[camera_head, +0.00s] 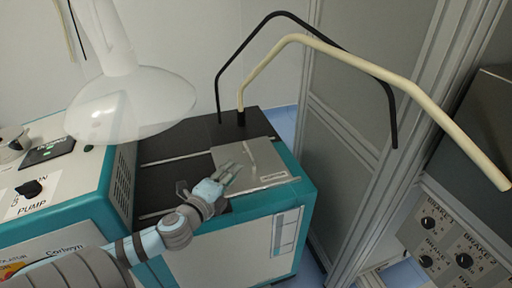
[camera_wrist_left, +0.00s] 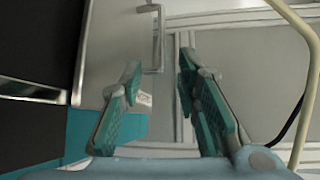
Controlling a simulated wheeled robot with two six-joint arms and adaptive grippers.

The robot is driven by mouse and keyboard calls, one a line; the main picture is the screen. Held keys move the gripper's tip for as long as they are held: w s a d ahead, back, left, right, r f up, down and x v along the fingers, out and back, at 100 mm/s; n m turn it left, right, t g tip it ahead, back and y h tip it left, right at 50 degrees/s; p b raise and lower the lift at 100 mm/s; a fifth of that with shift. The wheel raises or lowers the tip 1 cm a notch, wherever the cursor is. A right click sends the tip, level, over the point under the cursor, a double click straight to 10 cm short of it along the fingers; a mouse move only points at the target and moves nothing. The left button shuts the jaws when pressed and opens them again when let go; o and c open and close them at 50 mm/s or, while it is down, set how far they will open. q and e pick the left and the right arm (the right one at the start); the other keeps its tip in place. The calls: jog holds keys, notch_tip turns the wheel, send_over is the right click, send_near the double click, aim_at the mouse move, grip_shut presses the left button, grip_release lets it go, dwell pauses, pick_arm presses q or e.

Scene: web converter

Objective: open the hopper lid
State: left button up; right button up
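The hopper lid (camera_head: 279,179) is a flat silver-grey plate on the dark top of the teal and white machine. It looks shut. A thin bent handle (camera_head: 252,156) stands on it, and a small label sits near its front edge. My left gripper (camera_head: 231,172) is over the left part of the lid, just short of the handle. In the left wrist view the gripper (camera_wrist_left: 160,82) has its two teal-padded fingers apart with nothing between them. The handle (camera_wrist_left: 160,45) shows beyond the fingertips, apart from them. My right gripper is not in view.
A teal cabinet with a PUMP knob (camera_head: 29,188) stands at the left. A white lamp (camera_head: 130,105) hangs above it. Black and cream bent tubes (camera_head: 337,52) arch behind and right of the lid. A framed grey panel (camera_head: 345,150) stands close at the right.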

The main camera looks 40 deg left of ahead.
pick_arm(q)
jog(key=b, duration=0.2)
send_near(248, 151)
jog(key=x, duration=0.3)
jog(key=shift+s+f, duration=0.1)
jog(key=shift+f, duration=0.25)
jog(key=b+x, duration=0.1)
jog(key=x, duration=0.6)
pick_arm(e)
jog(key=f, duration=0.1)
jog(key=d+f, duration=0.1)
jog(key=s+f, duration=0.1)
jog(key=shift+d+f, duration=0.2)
pick_arm(q)
jog(key=shift+w, duration=0.2)
jog(key=c, duration=0.6)
grip_shut()
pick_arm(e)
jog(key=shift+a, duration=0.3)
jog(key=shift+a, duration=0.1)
